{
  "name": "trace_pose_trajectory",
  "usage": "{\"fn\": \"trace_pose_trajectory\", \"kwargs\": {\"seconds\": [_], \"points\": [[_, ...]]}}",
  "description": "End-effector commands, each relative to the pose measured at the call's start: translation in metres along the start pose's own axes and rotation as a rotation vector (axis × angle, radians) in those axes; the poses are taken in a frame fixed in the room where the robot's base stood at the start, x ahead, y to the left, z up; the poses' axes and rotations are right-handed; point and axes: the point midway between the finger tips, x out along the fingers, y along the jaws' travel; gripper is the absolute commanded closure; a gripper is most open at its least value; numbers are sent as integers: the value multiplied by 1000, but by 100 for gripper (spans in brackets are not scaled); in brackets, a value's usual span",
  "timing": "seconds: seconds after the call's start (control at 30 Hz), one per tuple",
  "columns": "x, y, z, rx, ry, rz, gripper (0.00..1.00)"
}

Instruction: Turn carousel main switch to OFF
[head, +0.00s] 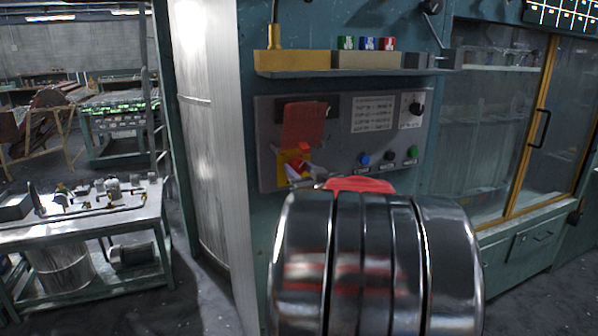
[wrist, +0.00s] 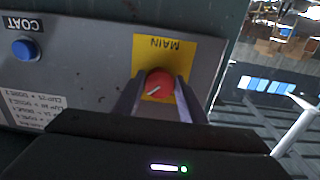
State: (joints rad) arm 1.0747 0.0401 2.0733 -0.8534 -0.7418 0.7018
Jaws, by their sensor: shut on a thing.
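The main switch is a red round knob (wrist: 160,80) with a white pointer line, on a yellow plate (wrist: 180,48) marked MAIN. In the wrist view the lettering is upside down, and the pointer line lies diagonally, from lower left to upper right. My gripper (wrist: 159,88) is shut on the knob, one finger on each side. In the head view the yellow plate (head: 284,168) is on the lower left of the grey control panel (head: 341,149). My chrome arm hides part of the area below. I cannot read an OFF mark.
A red flap or tag (head: 303,123) hangs above the switch. Blue (head: 365,159), black and green (head: 412,152) buttons sit to its right, and a black knob (head: 417,109) above them. A shelf (head: 350,72) juts out over the panel. A bench (head: 85,220) stands at left.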

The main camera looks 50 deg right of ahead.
Motion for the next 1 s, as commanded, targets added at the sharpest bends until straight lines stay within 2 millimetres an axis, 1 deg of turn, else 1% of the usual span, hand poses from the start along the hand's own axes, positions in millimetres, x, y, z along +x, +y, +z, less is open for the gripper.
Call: {"fn": "trace_pose_trajectory", "kwargs": {"seconds": [0.03,0.27,0.47,0.67,1.0], "points": [[1,-2,0,-4,0,-7,85],[2,-2,0,-41,1,-9,85],[2,-2,0,-132,2,-11,85],[2,-2,0,-278,3,-11,85],[2,-2,0,-595,5,-11,85]]}}
